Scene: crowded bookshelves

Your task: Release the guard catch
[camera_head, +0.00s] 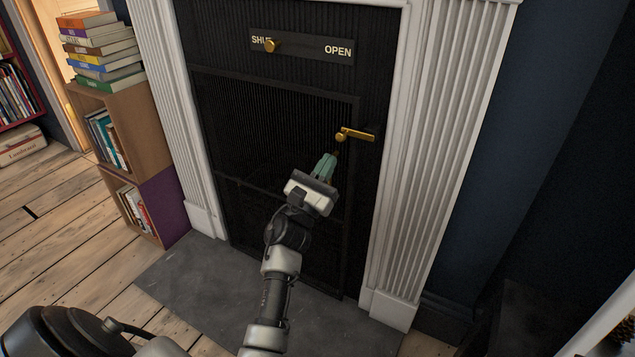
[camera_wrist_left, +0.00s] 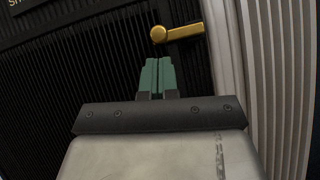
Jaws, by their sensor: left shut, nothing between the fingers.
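The guard catch is a brass lever (camera_head: 356,134) with a round pivot at its left end, on the right edge of the black mesh fireguard (camera_head: 265,120). The lever points right, nearly level, over the dark frame beside the guard. In the left wrist view the brass lever (camera_wrist_left: 182,33) shows just beyond the fingertips. My left gripper (camera_head: 327,160) is shut and empty, its green fingers just below and left of the pivot; in the wrist view its fingers (camera_wrist_left: 157,72) are together. I cannot tell whether they touch the lever. My right gripper is not in view.
Above the guard a plate (camera_head: 302,47) reads SHUT and OPEN, with a brass knob (camera_head: 271,46) at the SHUT end. White fluted columns (camera_head: 440,150) flank the fireplace. A wooden book cube stack (camera_head: 130,130) stands left. The slate hearth (camera_head: 190,275) is clear in front.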

